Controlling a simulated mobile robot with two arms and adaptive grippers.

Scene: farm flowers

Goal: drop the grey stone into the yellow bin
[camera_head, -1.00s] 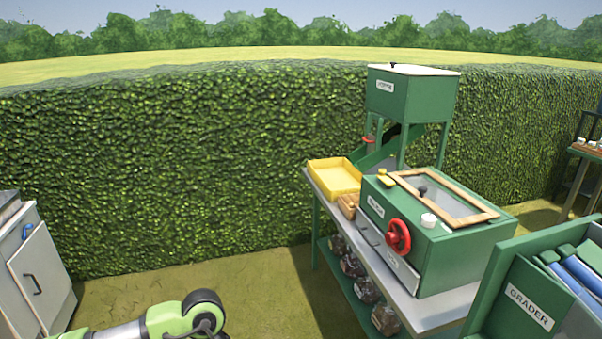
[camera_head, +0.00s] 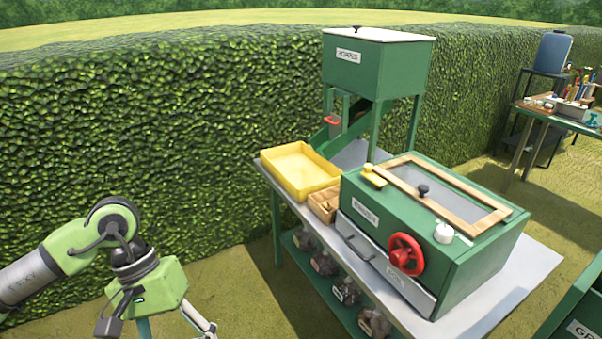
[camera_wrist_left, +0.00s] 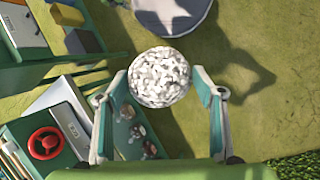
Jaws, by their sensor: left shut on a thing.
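The grey stone (camera_wrist_left: 160,77) is a round, mottled pale grey lump in the left wrist view. My left gripper (camera_wrist_left: 160,84) has its two fingers on either side of the stone and is shut on it. In the head view my left gripper is at the lower left, with its fingertips and the stone cut off by the bottom edge. The yellow bin (camera_head: 299,171) is a shallow, open tray on the near left corner of the metal table, right of and beyond my left gripper. It looks empty. My right gripper is in neither view.
The metal table (camera_head: 497,303) also bears a small wooden box (camera_head: 324,206), a green machine with a red handwheel (camera_head: 404,254) and a green hopper (camera_head: 376,68). A hedge (camera_head: 130,130) runs behind.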

